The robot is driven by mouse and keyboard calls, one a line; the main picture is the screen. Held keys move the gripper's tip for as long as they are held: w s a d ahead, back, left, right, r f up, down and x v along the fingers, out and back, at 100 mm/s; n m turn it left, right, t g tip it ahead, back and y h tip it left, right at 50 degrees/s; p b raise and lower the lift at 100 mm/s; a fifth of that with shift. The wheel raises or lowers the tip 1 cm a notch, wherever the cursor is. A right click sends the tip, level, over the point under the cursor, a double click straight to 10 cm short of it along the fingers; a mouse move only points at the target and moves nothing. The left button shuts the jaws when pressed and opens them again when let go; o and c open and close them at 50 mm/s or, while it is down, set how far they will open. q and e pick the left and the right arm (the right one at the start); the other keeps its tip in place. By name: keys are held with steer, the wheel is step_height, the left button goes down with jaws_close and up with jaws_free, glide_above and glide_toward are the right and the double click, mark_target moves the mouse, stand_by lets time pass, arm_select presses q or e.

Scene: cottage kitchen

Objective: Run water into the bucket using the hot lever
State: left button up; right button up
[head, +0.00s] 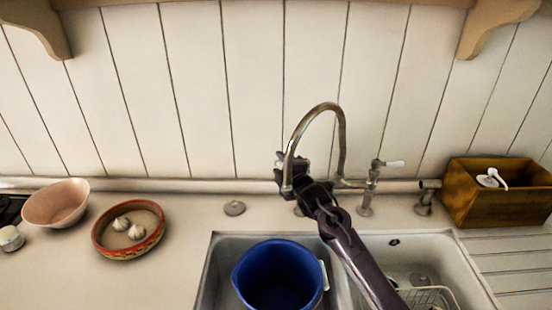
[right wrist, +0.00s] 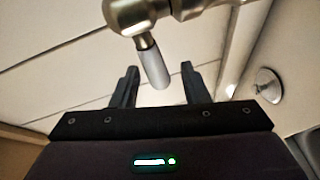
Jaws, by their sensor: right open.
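The blue bucket (head: 279,277) stands upright in the left sink basin; its inside looks dark. The brass tap's arched spout (head: 341,125) rises behind the sink, its outlet above and behind the bucket. One lever (head: 393,164) with a white handle points right from the tap's right side. My right gripper (head: 284,170) is at the tap's left side, beside the spout, and hides most of that side. In the right wrist view, a pale lever handle (right wrist: 153,65) lies between the open fingers of the gripper (right wrist: 160,82), not visibly clamped. I see no hot or cold marking. No water shows.
My right arm crosses the right basin (head: 465,285), which holds a wire rack (head: 428,297). A wooden box (head: 498,190) stands at the right. A pink bowl (head: 56,204) and a red-rimmed dish (head: 128,246) with garlic sit at the left. The plank wall is close behind.

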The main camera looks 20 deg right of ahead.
steer(key=shift+w, duration=0.75)
arm_select(q)
steer(key=shift+w+r+p, duration=0.15)
steer(key=shift+w+r, duration=0.15)
steer(key=shift+w, duration=0.25)
steer(key=shift+w+r+p, duration=0.15)
steer(key=shift+w+r, duration=0.15)
steer(key=shift+w, duration=0.2)
arm_select(e)
steer(key=shift+w+f, duration=0.2)
steer(key=shift+w, duration=0.55)
arm_select(q)
steer(key=shift+s+a, duration=0.1)
steer(key=shift+a, duration=0.05)
arm_select(e)
steer(key=shift+c, duration=0.7)
arm_select(q)
steer(key=shift+s+f, duration=0.1)
steer(key=shift+s, duration=0.2)
arm_select(e)
jaws_close()
arm_select(q)
steer(key=shift+a, duration=0.1)
